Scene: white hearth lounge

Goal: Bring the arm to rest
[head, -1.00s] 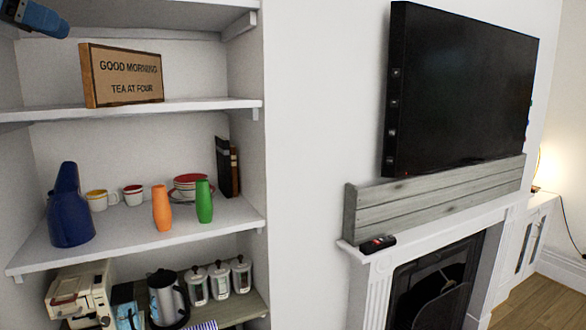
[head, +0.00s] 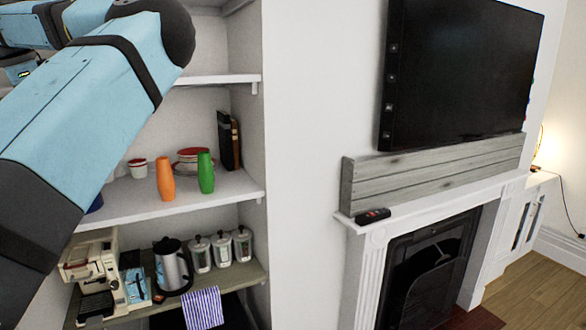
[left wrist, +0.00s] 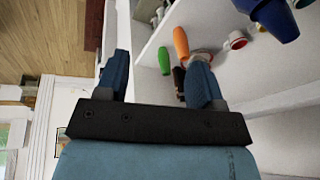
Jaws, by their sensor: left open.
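My left arm crosses the left side of the head view, in front of the shelves; its gripper is outside that view. In the left wrist view my left gripper (left wrist: 160,88) is open, with two blue fingers apart and nothing between them. Beyond the fingers are a green vase (left wrist: 164,61), an orange vase (left wrist: 181,42) and part of a dark blue jug (left wrist: 277,18). In the head view the orange vase (head: 165,178) and green vase (head: 206,172) stand upright on the middle shelf (head: 200,200). My right gripper is in neither view.
Red-rimmed crockery (head: 194,160) and dark books (head: 229,140) stand behind the vases. The lower shelf holds a coffee machine (head: 92,265), a kettle (head: 173,266), canisters (head: 221,250) and a striped cloth (head: 203,308). Right are a mantelpiece with a remote (head: 373,216) and a television (head: 460,75).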

